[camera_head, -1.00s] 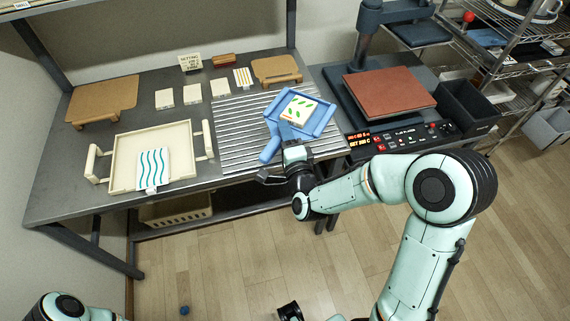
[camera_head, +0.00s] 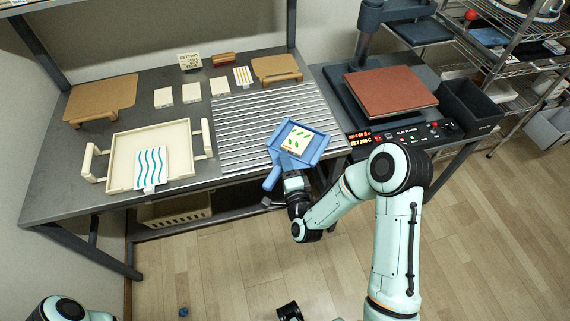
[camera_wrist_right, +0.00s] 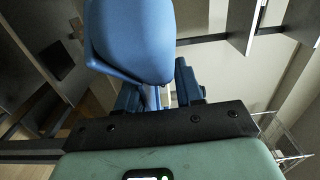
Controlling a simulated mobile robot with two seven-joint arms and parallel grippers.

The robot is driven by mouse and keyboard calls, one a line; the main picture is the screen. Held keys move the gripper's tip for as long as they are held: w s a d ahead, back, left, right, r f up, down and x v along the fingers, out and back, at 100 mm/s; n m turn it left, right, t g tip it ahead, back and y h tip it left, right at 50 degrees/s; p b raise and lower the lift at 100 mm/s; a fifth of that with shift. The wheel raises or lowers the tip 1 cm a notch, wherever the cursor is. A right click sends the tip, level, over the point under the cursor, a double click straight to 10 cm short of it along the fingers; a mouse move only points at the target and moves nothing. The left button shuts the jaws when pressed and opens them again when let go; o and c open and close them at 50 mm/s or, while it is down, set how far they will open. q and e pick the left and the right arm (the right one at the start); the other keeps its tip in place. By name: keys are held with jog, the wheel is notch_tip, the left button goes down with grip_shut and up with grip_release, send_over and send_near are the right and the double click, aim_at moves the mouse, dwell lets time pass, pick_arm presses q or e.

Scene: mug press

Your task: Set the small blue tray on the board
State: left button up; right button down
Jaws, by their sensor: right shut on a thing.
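The small blue tray (camera_head: 316,153) has raised rims and carries a white tile with green leaves (camera_head: 297,139). It appears over the front right corner of the ribbed metal panel, near the table's front edge; whether it touches cannot be told. My right gripper (camera_head: 289,175) is shut on the blue tray at its near side, by the handle (camera_head: 272,178). In the right wrist view the tray's blue surface (camera_wrist_right: 135,35) fills the upper middle. Two brown boards lie at the back, a larger one (camera_head: 100,97) at left and a smaller one (camera_head: 277,68) beyond the ribbed panel.
A cream tray (camera_head: 122,180) with a wavy-striped tile stands at left. The ribbed panel (camera_head: 255,125) is mostly bare. Several pale tiles (camera_head: 191,93) and a small sign (camera_head: 190,61) stand behind. A press with a red-brown plate (camera_head: 390,92) and a control panel (camera_head: 405,137) is at right.

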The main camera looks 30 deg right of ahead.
jog(key=shift+f+b, duration=0.45)
jog(key=shift+b, duration=0.3)
jog(key=c, duration=0.7)
grip_release()
jog(key=shift+r, duration=0.1)
